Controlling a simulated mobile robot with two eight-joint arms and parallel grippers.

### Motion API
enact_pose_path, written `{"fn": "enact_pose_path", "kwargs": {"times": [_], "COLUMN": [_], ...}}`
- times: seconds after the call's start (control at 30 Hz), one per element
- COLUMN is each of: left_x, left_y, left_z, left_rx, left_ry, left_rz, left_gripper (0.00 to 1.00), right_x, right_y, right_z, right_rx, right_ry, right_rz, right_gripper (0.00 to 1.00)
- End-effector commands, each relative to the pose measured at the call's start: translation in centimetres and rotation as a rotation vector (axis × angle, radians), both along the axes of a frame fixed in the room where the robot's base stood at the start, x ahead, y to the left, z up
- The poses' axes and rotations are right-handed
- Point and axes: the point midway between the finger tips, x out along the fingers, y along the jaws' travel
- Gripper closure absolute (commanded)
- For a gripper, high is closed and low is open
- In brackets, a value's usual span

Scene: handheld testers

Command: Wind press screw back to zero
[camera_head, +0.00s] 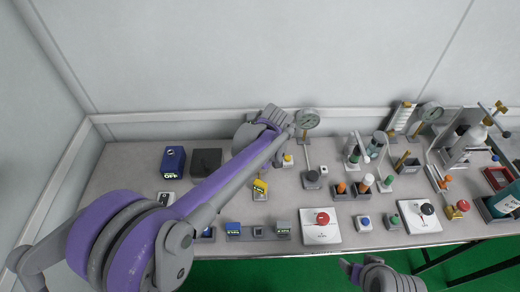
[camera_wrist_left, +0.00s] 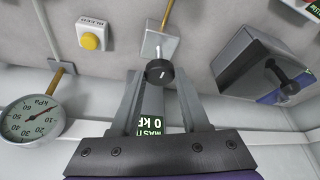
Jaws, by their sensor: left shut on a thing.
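A round black knob (camera_wrist_left: 160,72) with a white mark sits at the end of a brass-coloured screw rod (camera_wrist_left: 166,18) that passes through a grey block (camera_wrist_left: 152,44). My left gripper (camera_wrist_left: 160,76) is shut on this knob, one finger on each side. In the head view my left gripper (camera_head: 275,120) is at the back of the bench and its arm hides the knob. A green display (camera_wrist_left: 152,125) reading "MAST" and "0 kP" is partly hidden between the fingers. A round kPa gauge (camera_wrist_left: 33,119) stands to the left. My right gripper (camera_head: 362,270) is low at the front, away from the bench things.
A yellow bleed button (camera_wrist_left: 90,42) and a dark box with a black handle (camera_wrist_left: 262,66) flank the screw. A blue box (camera_head: 172,160) and a dark box (camera_head: 206,161) stand left of my arm. Many small testers crowd the bench's right half.

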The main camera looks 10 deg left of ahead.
Motion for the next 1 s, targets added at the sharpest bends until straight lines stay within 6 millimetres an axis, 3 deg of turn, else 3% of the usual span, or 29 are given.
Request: {"fn": "enact_pose_path", "kwargs": {"times": [0.47, 0.5, 0.67, 1.0], "left_x": [-0.01, -0.01, -0.01, -0.07], "left_y": [-0.02, -0.02, -0.02, -0.1], "left_z": [-0.03, -0.03, -0.03, 0.23], "left_rx": [0.0, -0.001, -0.001, 0.0], "left_ry": [0.001, 0.001, 0.001, 0.001], "left_rz": [0.019, 0.018, 0.018, 0.017], "left_gripper": [1.0, 0.53, 0.24, 0.24], "right_x": [0.01, 0.01, 0.01, 0.01], "right_y": [0.0, 0.0, 0.0, 0.0], "right_z": [0.04, 0.04, 0.04, 0.07], "right_rx": [0.0, 0.0, 0.0, 0.0], "right_ry": [0.0, 0.0, 0.0, 0.0], "right_rz": [0.0, 0.0, 0.0, 0.0], "right_gripper": [0.24, 0.24, 0.24, 0.24]}}
